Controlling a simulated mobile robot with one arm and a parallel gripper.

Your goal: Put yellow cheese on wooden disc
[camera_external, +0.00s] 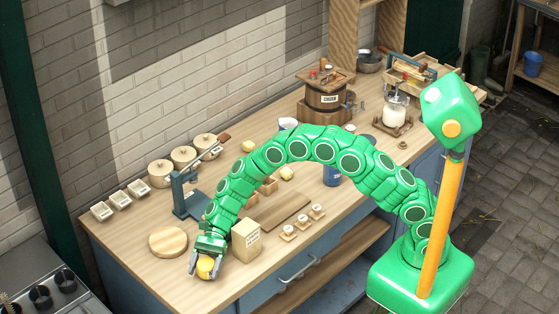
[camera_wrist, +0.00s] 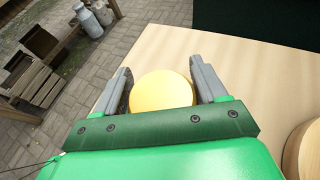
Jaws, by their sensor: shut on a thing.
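The yellow cheese (camera_external: 205,267) is a round yellow piece between the fingers of my gripper (camera_external: 200,266), near the table's front left edge. In the wrist view the cheese (camera_wrist: 162,91) sits between both grey fingers of my gripper (camera_wrist: 161,88). My gripper is shut on it. The wooden disc (camera_external: 168,242) is a flat round board on the tabletop, just left of and behind my gripper. Part of the disc (camera_wrist: 304,152) also shows at the lower right of the wrist view. The disc's top is bare. Whether the cheese touches the table is hard to tell.
A beige box (camera_external: 246,241) stands close to the right of my gripper. A blue-grey press (camera_external: 187,192) stands behind it, with lidded pots (camera_external: 183,157) and small labelled blocks (camera_external: 119,199) along the wall. A cutting board (camera_external: 275,212) lies farther right. The table edge is near.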

